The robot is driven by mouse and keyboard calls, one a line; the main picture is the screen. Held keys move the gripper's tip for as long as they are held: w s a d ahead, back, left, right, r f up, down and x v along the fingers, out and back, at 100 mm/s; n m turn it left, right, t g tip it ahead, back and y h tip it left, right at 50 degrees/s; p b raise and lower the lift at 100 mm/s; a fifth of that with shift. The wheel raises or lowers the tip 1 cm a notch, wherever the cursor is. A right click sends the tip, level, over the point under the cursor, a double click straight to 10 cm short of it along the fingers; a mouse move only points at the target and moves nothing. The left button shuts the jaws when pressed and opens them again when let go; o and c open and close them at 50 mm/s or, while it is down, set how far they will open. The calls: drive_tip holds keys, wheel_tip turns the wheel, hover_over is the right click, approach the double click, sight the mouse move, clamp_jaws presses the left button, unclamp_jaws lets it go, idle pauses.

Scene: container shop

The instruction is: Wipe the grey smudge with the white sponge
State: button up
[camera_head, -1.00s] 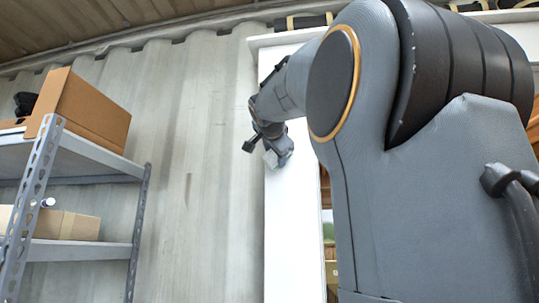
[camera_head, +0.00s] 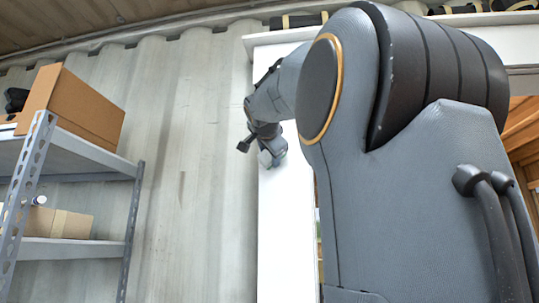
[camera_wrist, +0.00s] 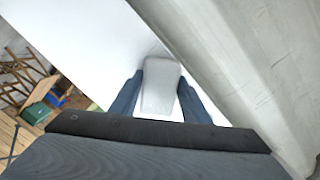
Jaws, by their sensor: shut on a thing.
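The white sponge (camera_wrist: 160,92) is a pale rounded block held between the two dark blue-grey fingers of my gripper (camera_wrist: 160,82). In the wrist view its far end is against or very close to the white panel (camera_wrist: 85,35); contact is not certain. In the head view my gripper (camera_head: 268,150) is small, at the left edge of the tall white panel (camera_head: 285,235), with a pale bit of the sponge (camera_head: 264,158) showing. A faint grey patch (camera_wrist: 158,49) lies just beyond the sponge; I cannot tell whether it is the smudge or a shadow.
A corrugated grey wall (camera_head: 190,210) runs left of the panel, and it rises close on the right in the wrist view (camera_wrist: 255,60). A metal shelf (camera_head: 75,250) with cardboard boxes (camera_head: 75,105) stands at the left. My arm hides much of the panel's right side.

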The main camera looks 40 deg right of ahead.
sight(283, 157)
drive_tip(key=shift+w+d, duration=0.3)
drive_tip(key=shift+d, duration=0.05)
idle(0.3)
drive_tip(key=shift+s+d+p, duration=0.45)
drive_tip(key=shift+s+d, duration=0.8)
drive_tip(key=shift+s, duration=0.3)
drive_tip(key=shift+w+d, duration=0.1)
drive_tip(key=shift+w+a+b, duration=0.6)
drive_tip(key=shift+w+b, duration=0.15)
drive_tip(key=shift+w, duration=0.05)
drive_tip(key=shift+w+a+b, duration=0.6)
drive_tip(key=shift+w+b, duration=0.15)
drive_tip(key=shift+a+f, duration=0.1)
